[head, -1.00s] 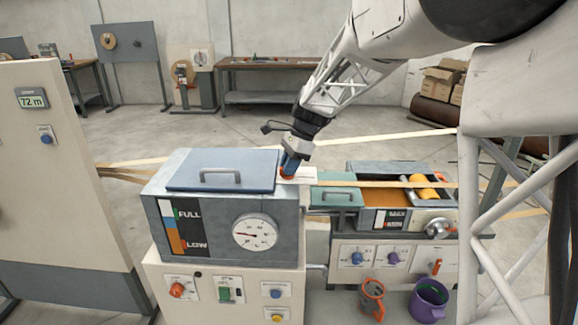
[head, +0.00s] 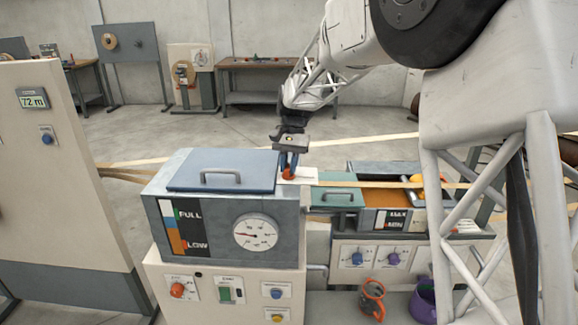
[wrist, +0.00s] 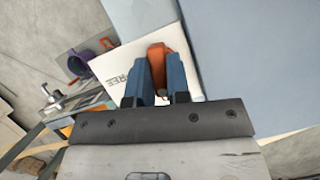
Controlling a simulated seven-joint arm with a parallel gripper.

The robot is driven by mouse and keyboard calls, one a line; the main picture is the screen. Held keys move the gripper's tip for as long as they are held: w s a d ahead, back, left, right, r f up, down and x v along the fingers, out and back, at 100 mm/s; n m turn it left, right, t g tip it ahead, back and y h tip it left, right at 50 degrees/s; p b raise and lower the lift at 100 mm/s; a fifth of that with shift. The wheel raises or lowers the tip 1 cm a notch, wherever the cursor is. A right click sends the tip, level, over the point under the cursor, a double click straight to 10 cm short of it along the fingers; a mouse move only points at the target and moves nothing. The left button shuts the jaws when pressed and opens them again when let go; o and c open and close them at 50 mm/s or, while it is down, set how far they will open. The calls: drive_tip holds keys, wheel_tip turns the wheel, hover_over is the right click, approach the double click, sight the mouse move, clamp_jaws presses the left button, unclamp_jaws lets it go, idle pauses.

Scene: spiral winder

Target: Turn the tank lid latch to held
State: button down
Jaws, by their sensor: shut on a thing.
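The tank is a grey box with a blue lid (head: 222,170) that lies closed and has a grey handle. The orange latch (head: 288,174) sits on a white plate (head: 304,174) at the lid's right side. My gripper (head: 289,163) points down and is shut on the latch. In the wrist view the orange latch (wrist: 157,60) stands between my two blue fingers (wrist: 157,84). The white plate (wrist: 118,70) carries lettering, partly hidden by a finger, that seems to read "FREE". Any other label is hidden, so the latch's exact setting is unclear.
A dial gauge (head: 255,234) and a FULL/LOW level strip are on the tank's front. A green-lidded box (head: 337,196) stands right of it. Pale strips run behind. An orange jug (head: 373,299) and a purple jug (head: 424,302) stand lower right, partly behind my arm.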

drive_tip(key=shift+f+n+h, duration=0.2)
drive_tip(key=shift+n+h, duration=0.3)
drive_tip(key=shift+n, duration=0.8)
drive_tip(key=c, duration=1.1)
unclamp_jaws()
drive_tip(key=shift+r, duration=0.15)
drive_tip(key=shift+v, duration=3.85)
